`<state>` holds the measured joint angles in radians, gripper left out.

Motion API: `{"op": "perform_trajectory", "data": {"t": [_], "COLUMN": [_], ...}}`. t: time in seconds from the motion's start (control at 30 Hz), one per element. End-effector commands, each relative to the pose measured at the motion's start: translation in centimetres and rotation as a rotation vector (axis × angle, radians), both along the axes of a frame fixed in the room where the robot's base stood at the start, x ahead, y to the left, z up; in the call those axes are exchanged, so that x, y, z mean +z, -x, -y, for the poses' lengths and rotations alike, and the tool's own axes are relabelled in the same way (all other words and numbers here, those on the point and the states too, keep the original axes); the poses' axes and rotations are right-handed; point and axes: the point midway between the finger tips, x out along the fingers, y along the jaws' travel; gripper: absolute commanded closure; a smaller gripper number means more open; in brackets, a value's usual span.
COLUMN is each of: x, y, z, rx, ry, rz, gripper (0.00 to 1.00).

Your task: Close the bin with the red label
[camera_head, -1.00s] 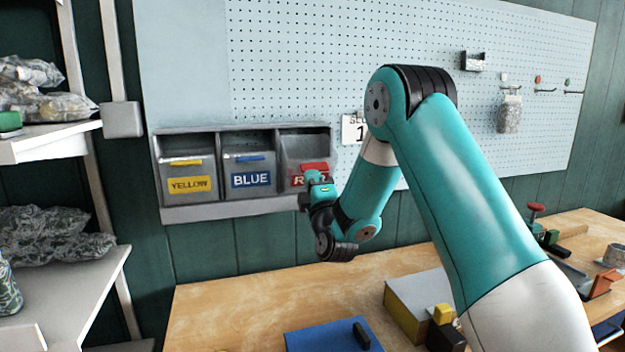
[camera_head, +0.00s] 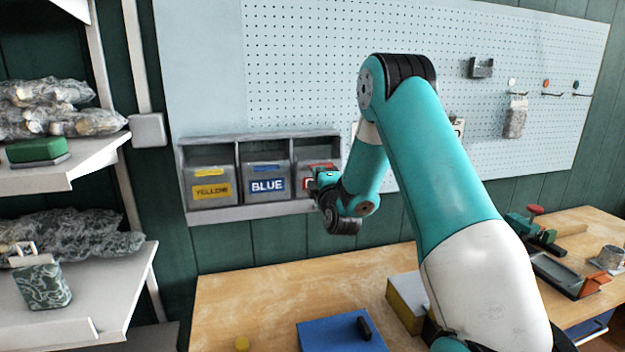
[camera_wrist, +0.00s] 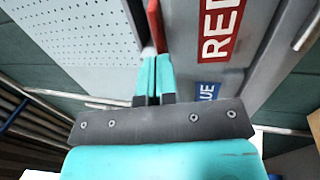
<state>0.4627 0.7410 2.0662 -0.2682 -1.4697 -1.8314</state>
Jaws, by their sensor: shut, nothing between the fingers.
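The bin with the red label (camera_head: 308,184) is the rightmost of three grey bins in a wall rack. Its red handle (camera_head: 319,167) looks about level with the blue bin's handle; my gripper hides part of its front, so I cannot tell whether it is fully shut. My gripper (camera_head: 324,180) is in front of this bin. In the wrist view, the teal fingers (camera_wrist: 154,75) are together and empty, with their tips right at the red handle (camera_wrist: 155,25). Contact is likely but not certain. The red label (camera_wrist: 222,28) shows beside them.
The blue-labelled bin (camera_head: 267,185) and yellow-labelled bin (camera_head: 211,190) sit to the left in the rack. A pegboard (camera_head: 300,60) is behind. Shelves with wrapped bundles (camera_head: 60,110) stand at left.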

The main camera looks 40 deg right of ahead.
Motion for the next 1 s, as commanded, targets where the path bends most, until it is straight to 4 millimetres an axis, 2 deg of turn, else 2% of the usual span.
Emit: {"op": "perform_trajectory", "data": {"t": [0.2,1.0], "x": [0.9,1.4], "y": [-0.5,-1.2], "z": [0.7,1.2], "rx": [-0.004,-0.004], "ry": [0.000,0.003], "rz": [0.001,0.007], "gripper": [1.00,1.00]}}
